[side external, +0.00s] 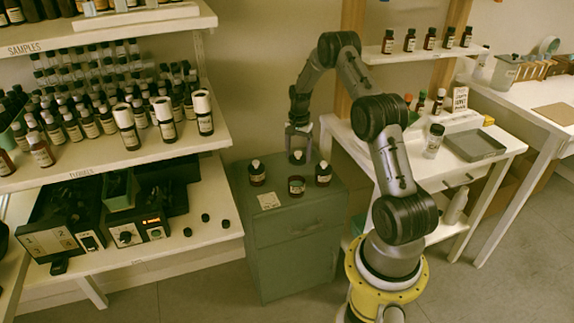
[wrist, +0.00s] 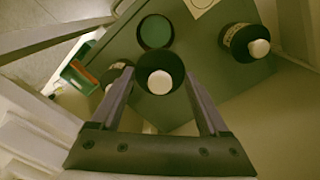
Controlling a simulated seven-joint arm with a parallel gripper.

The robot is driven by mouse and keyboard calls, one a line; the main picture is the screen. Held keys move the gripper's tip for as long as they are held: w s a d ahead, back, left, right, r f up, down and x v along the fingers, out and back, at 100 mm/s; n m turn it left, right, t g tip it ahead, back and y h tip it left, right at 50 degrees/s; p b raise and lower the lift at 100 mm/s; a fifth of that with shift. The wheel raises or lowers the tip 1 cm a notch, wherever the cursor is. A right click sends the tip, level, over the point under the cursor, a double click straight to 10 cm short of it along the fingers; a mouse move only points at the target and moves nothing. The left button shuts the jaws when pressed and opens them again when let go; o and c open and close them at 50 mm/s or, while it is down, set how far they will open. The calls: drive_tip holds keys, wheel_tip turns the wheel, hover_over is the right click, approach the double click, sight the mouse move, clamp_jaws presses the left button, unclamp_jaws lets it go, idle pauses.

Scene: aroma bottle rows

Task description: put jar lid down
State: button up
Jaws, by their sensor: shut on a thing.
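My gripper (side external: 298,150) is above the green-grey cabinet, pointing down and shut on a black jar lid with a white knob (side external: 297,158). The lid also shows between the fingers in the wrist view (wrist: 159,76). An open brown jar (side external: 297,186) stands on the cabinet top; the wrist view looks into its green inside (wrist: 155,32), just beyond the lid. The lid is apart from this jar; I cannot tell its exact height above the cabinet. Two jars with lids on stand at either side, the left jar (side external: 257,174) and the right jar (side external: 323,174).
A paper card (side external: 269,201) lies on the cabinet top (side external: 310,209) near the front left. Shelves crowded with bottles (side external: 100,120) stand to the left. A white side table (side external: 447,172) with a grey tray (side external: 474,145) stands to the right. The cabinet's front right is clear.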

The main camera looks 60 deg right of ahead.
drive_tip(key=w+d+f, duration=0.3)
drive_tip(key=w+d, duration=0.1)
hover_over(287, 168)
drive_tip(key=f, duration=0.3)
drive_tip(key=s+a+f, duration=0.1)
drive_tip(key=shift+f, duration=0.3)
drive_tip(key=shift+w+d+f, duration=0.45)
drive_tip(key=shift+f, duration=1.75)
drive_tip(key=shift+f, duration=0.15)
drive_tip(key=o, duration=1.2)
